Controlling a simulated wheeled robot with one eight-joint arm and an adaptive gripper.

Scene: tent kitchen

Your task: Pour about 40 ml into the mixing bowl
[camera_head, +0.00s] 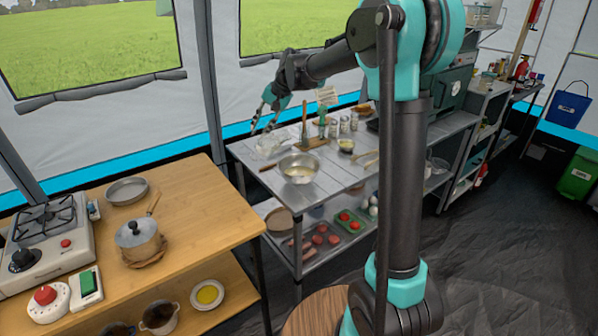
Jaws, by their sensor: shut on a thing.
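The mixing bowl (299,170) is a steel bowl on the metal table, with something pale yellowish inside. My gripper (264,124) is above the table's far left part, up and to the left of the bowl. Its fingers point down and are shut on a clear vessel (268,147), which looks like glass. The vessel is small and see-through here, so its contents, its tilt and its exact contact with the fingers are hard to make out. No stream into the bowl is visible.
A wooden counter (205,215) with a pot (139,240) and a stove (48,235) is at left.

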